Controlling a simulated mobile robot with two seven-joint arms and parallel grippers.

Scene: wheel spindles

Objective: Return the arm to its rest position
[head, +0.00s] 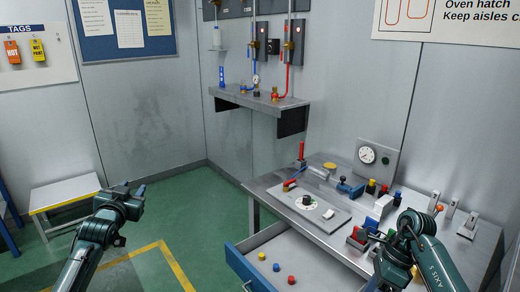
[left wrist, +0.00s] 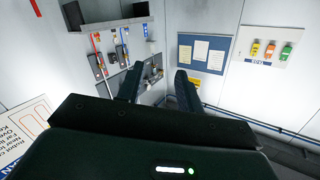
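My left gripper (head: 132,190) is raised over the green floor at the left of the head view, in front of a bench and well away from the worktable. In the left wrist view its two dark fingers (left wrist: 158,88) stand apart with nothing between them. My right arm (head: 432,262) comes in at the lower right of the head view, bent in front of the worktable (head: 330,175). Its hand end is low and dark near the bottom edge, and I cannot make out its fingertips.
The worktable carries a dial panel (head: 377,158), a plate with a round dial (head: 309,203) and several small fittings. Its open drawer (head: 300,262) holds small coloured pieces. A wall shelf (head: 260,100) and a white-topped bench (head: 65,193) stand behind. Floor between bench and table is clear.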

